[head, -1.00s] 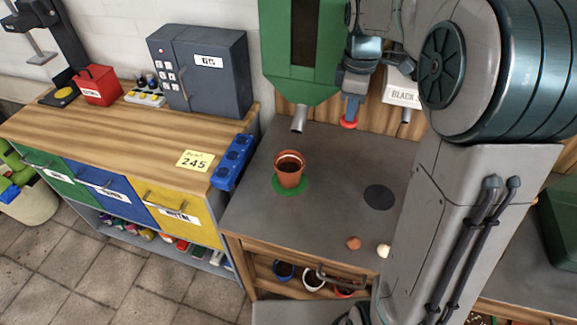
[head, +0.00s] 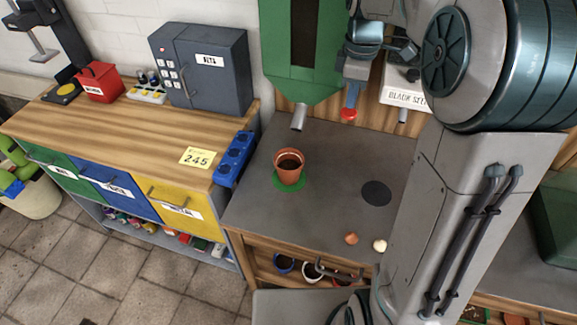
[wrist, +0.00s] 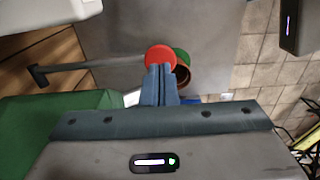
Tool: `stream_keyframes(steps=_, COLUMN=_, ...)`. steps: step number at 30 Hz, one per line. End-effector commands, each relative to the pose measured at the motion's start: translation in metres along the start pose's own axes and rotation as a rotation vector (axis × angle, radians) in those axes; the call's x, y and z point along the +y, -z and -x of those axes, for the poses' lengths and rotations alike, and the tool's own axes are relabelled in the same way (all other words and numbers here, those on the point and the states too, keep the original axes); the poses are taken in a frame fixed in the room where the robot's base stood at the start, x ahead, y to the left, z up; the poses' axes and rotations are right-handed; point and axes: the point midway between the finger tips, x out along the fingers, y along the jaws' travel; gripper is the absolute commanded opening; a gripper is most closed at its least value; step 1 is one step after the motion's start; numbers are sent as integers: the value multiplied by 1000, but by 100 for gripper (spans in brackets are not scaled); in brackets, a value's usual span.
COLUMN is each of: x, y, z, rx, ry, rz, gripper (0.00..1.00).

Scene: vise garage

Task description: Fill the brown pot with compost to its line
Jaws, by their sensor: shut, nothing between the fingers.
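The brown pot (head: 289,168) stands upright on a round green mat (head: 277,184) on the grey bench, below the nozzle (head: 299,118) of the green hopper (head: 299,75). Dark compost shows inside the pot; its line cannot be made out. My gripper (head: 351,101) is shut and empty, pointing down just above a red round knob (head: 348,114) right of the nozzle. In the wrist view, the shut blue fingers (wrist: 159,70) are at the red knob (wrist: 160,56), touching or nearly so. The knob partly hides the pot (wrist: 183,74) there.
A dark disc (head: 376,193) and two small round objects, one brown (head: 351,239) and one pale (head: 379,246), lie on the bench. A blue rack (head: 233,160) is at its left edge. A second, white dispenser (head: 404,85) hangs right of my gripper.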

Motion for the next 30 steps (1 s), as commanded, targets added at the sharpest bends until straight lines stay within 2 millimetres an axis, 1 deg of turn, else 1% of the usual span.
stream_keyframes(steps=11, x=0, y=0, z=-1, rx=0, ry=0, rz=0, gripper=0)
stream_keyframes(steps=30, x=0, y=0, z=-32, rx=0, ry=0, rz=0, gripper=0)
